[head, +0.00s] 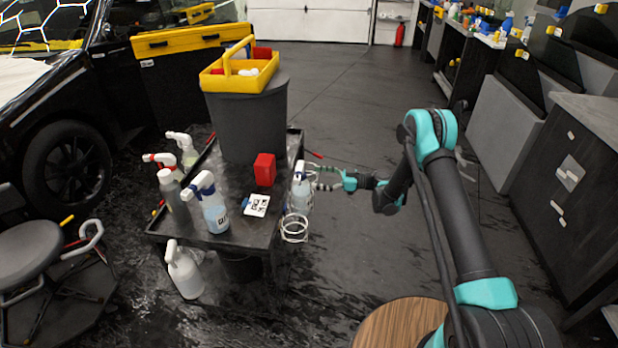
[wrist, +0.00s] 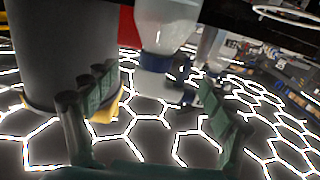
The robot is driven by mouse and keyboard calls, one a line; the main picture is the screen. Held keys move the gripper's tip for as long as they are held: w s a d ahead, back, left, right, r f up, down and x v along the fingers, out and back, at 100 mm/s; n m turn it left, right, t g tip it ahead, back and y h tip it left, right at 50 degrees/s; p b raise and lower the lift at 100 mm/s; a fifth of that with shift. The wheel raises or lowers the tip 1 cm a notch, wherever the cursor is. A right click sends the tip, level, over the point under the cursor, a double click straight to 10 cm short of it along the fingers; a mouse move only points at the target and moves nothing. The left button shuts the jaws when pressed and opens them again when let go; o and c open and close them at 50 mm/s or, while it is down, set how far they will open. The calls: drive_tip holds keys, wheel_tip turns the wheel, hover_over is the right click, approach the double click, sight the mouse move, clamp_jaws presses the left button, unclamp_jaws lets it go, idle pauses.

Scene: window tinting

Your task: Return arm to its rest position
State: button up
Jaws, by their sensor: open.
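My gripper (head: 326,178) is at the right edge of the black cart (head: 225,235), pointing left with its fingers spread. A spray bottle (head: 301,192) with a white and blue head stands upright at that edge, right in front of the fingertips. I cannot tell whether the fingers touch it. In the wrist view, which looks upside down, my gripper (wrist: 150,108) has its two green-grey fingers wide apart. The bottle (wrist: 166,28) shows ahead between them, and the gap near the fingertips looks empty. My arm extends from the right over the floor.
A wire ring holder (head: 294,229) sticks out from the cart's right side. The cart carries a grey bucket (head: 250,118), a red block (head: 264,169), a marker card (head: 257,205) and several spray bottles. A stool (head: 28,243) and car stand left. A wooden round top (head: 402,325) is in front. Floor right is clear.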

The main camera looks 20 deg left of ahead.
drive_tip(key=v, duration=0.8)
drive_tip(key=s+d+r+m+t+h, duration=0.3)
drive_tip(key=d+r+m+h, duration=0.15)
drive_tip(key=d+r, duration=0.35)
drive_tip(key=s+d+r+m+t+h, duration=0.2)
drive_tip(key=s+d+r+m+h, duration=0.15)
drive_tip(key=d+r+m, duration=0.45)
drive_tip(key=s+d+f+m+t+h, duration=0.3)
drive_tip(key=s+d+m+h, duration=0.5)
drive_tip(key=s+d, duration=1.5)
drive_tip(key=d+h, duration=0.1)
drive_tip(key=d, duration=0.2)
drive_tip(key=shift+s+d+f+h, duration=0.2)
drive_tip(key=shift+s+d+h, duration=0.1)
drive_tip(key=shift+s, duration=0.1)
